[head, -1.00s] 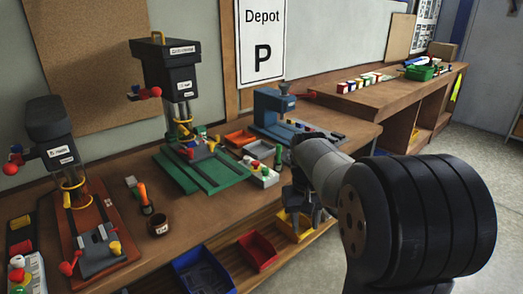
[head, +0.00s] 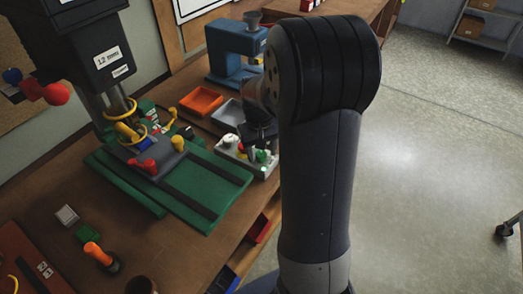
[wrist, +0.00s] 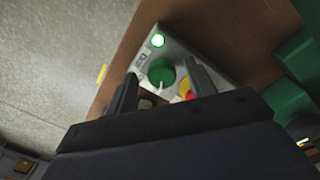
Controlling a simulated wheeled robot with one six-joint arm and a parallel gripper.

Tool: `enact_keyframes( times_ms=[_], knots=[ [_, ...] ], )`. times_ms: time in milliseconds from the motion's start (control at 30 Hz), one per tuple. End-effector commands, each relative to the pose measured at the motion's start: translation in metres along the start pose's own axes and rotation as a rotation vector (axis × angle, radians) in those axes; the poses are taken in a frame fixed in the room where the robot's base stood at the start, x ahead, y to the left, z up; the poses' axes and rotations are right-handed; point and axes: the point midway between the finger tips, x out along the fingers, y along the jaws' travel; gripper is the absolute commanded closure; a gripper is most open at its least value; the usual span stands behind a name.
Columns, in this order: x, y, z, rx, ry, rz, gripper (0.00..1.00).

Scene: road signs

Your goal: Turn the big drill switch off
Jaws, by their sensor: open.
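The big drill (head: 85,50) has a black head and a green base, and stands on the bench at left in the head view. Its pale control box (head: 240,158) sits by the right end of the green base. In the wrist view, the box (wrist: 195,52) has a lit green lamp (wrist: 158,40), a green rotary switch (wrist: 161,72) with a pale pointer, and a red and yellow button (wrist: 186,88). My gripper (wrist: 161,78) is open, its fingers appearing either side of the green switch. I cannot tell whether they touch it. In the head view my arm partly hides the gripper.
Orange (head: 202,101) and grey (head: 230,115) trays lie behind the box, with a blue machine (head: 235,50) beyond. An orange-handled tool (head: 99,254) stands on the bench in front. Open floor (head: 430,170) lies to the right.

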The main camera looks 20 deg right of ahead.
Motion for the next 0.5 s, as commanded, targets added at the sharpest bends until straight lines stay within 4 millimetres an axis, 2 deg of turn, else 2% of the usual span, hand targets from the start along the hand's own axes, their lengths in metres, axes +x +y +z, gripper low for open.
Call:
enact_keyframes(
  times_ms=[100,367,500],
  knots=[
    [0.0059,0.0000,0.0008,0.000,-0.002,0.000,0.48],
    [0.0067,-0.0001,0.0003,0.000,-0.001,0.000,0.48],
    [0.0065,-0.0001,0.0003,0.000,-0.001,0.000,0.59]
  ],
)
